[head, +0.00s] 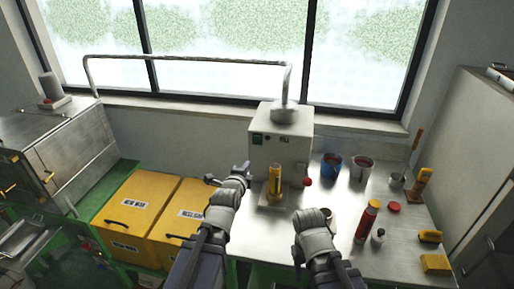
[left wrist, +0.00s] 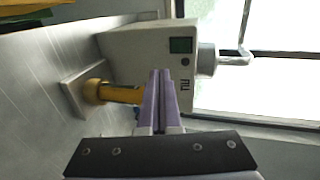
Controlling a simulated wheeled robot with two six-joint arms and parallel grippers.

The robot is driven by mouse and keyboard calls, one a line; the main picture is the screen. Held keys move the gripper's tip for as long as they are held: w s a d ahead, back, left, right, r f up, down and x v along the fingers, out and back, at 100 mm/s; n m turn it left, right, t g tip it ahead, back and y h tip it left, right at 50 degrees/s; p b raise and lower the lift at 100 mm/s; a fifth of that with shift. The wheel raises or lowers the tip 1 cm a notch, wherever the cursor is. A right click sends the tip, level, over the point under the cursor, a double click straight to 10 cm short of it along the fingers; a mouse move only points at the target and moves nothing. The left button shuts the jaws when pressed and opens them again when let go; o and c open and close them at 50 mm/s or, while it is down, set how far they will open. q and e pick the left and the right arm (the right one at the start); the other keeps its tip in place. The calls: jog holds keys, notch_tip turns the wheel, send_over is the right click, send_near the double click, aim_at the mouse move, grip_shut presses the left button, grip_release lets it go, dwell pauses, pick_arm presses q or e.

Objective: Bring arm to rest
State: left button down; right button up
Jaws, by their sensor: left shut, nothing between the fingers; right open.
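My left arm reaches up from the bottom of the head view. Its gripper (head: 243,167) is in front of the white wax machine (head: 281,141), left of a yellow cylinder (head: 275,180) on a small plate. In the left wrist view, its two pale fingers (left wrist: 160,74) are shut together and empty. Beyond them are the machine (left wrist: 143,45) and the yellow cylinder (left wrist: 122,94). My right arm is bent over the front of the metal table. Its fingers do not show, hidden by its own links.
Yellow boxes (head: 133,204) are at left. A grey cabinet (head: 480,150) bounds the right side.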

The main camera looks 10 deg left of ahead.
pick_arm(q)
jog(key=s+d+f+n+g, duration=0.3)
jog(key=s+f+g, duration=0.1)
jog(key=s+f, duration=0.1)
jog(key=s+d+f+n+g, duration=0.3)
jog(key=s+d+f+n, duration=0.1)
jog(key=s+f, duration=0.1)
jog(key=s+d+f+n+g, duration=0.3)
jog(key=s+f+g, duration=0.1)
jog(key=s, duration=0.3)
jog(key=shift+d+f+g, duration=0.2)
jog(key=shift+f+g, duration=0.1)
jog(key=shift+f, duration=0.2)
jog(key=s+n+g+y, duration=0.1)
jog(key=s+n+g, duration=0.2)
jog(key=s, duration=0.4)
jog(key=shift+s+f+n+g+y, duration=0.25)
jog(key=shift+f+n+g+y, duration=0.1)
jog(key=shift+n, duration=0.35)
